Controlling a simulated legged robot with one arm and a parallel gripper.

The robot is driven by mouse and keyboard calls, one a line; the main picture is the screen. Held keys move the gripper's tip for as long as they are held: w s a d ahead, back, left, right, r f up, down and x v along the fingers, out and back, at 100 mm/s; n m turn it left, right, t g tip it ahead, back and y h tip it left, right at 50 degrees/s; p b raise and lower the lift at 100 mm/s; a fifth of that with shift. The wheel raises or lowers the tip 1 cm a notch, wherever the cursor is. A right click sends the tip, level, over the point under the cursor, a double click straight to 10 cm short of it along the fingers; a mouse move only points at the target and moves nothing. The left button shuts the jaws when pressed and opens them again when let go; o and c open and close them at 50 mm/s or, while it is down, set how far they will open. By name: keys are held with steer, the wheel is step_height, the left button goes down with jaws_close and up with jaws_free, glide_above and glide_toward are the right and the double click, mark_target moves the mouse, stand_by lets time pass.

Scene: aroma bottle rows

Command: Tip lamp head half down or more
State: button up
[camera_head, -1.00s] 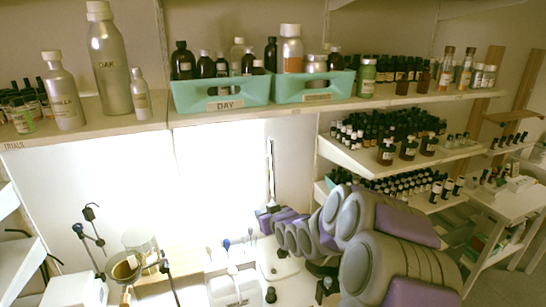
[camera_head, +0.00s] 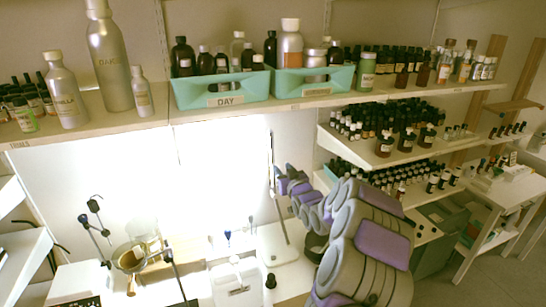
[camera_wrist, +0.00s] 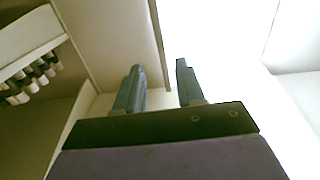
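The lamp stands on the white bench, with a pale base (camera_head: 275,245) and a thin upright stem (camera_head: 279,205). Its head cannot be told from the glaring white area around the stem's upper part in the head view. My gripper (camera_head: 278,173) is at the end of the purple and grey arm, close to the upper stem. Whether it touches the stem cannot be told. In the wrist view, my gripper (camera_wrist: 159,78) has its two dark fingers apart, with no object seen held between them. A grey strip and a bright white area lie beyond the fingers.
A shelf above (camera_head: 120,127) carries silver bottles and two teal trays (camera_head: 220,92) of bottles. Shelves with rows of dark bottles (camera_head: 385,145) stand to the right.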

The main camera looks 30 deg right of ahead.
mark_target(273, 157)
steer(key=x, duration=1)
steer(key=shift+w+d+p, duration=0.2)
steer(key=shift+w+p, duration=0.1)
steer(key=shift+p, duration=0.1)
steer(key=shift+c, duration=0.4)
jaws_close()
